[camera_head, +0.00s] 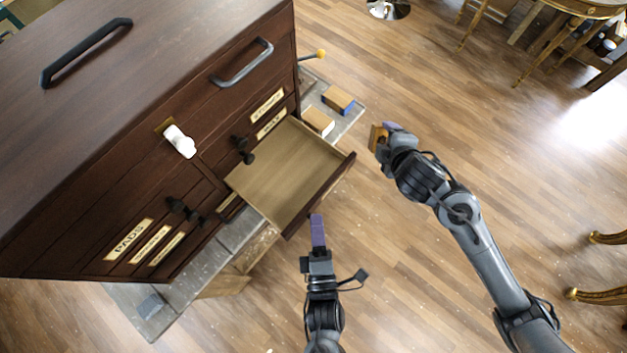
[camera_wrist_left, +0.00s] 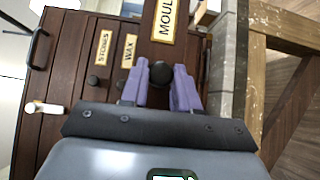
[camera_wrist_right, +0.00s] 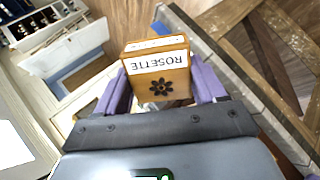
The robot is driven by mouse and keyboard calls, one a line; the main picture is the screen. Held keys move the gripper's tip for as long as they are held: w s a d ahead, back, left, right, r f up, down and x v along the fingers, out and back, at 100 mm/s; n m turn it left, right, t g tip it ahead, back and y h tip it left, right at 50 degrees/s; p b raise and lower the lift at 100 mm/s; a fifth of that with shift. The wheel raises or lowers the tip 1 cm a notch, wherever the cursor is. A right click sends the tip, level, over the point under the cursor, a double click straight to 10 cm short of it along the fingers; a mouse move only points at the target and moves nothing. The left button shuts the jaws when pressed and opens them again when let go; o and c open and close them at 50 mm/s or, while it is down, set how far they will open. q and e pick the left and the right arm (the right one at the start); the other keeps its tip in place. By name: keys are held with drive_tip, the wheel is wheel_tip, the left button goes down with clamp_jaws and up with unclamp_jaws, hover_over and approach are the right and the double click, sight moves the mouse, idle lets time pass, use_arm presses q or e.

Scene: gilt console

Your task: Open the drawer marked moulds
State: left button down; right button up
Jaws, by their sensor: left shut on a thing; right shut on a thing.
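The drawer marked MOULDS shows its label (camera_wrist_left: 168,18) and dark round knob (camera_wrist_left: 160,73) in the left wrist view. In the head view a drawer (camera_head: 285,175) is pulled out of the dark wooden cabinet (camera_head: 150,80). Its pale inside looks empty, and its front faces away from the camera. My left gripper (camera_head: 317,222) is at this drawer's front, its purple fingers (camera_wrist_left: 160,88) shut on the knob. My right gripper (camera_head: 384,134) is shut on an orange-brown block marked ROSETTE (camera_wrist_right: 158,75), held right of the drawer, apart from it; it also shows in the head view (camera_head: 376,139).
Drawers marked STONES (camera_wrist_left: 103,47) and WAX (camera_wrist_left: 129,50) sit beside it. A white knob (camera_head: 180,143) sticks out of the cabinet. Open floor lies to the right.

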use_arm(q)
drive_tip(key=shift+d, duration=0.1)
drive_tip(key=c, duration=0.8)
unclamp_jaws()
drive_tip(key=shift+c, duration=0.2)
drive_tip(key=shift+s, duration=0.15)
use_arm(e)
wheel_tip(320, 180, down, 3)
drive_tip(key=b, duration=0.2)
drive_tip(key=shift+r+b, duration=0.15)
drive_tip(key=shift+b, duration=0.2)
use_arm(q)
drive_tip(key=s, duration=1.2)
drive_tip(key=shift+w, duration=0.1)
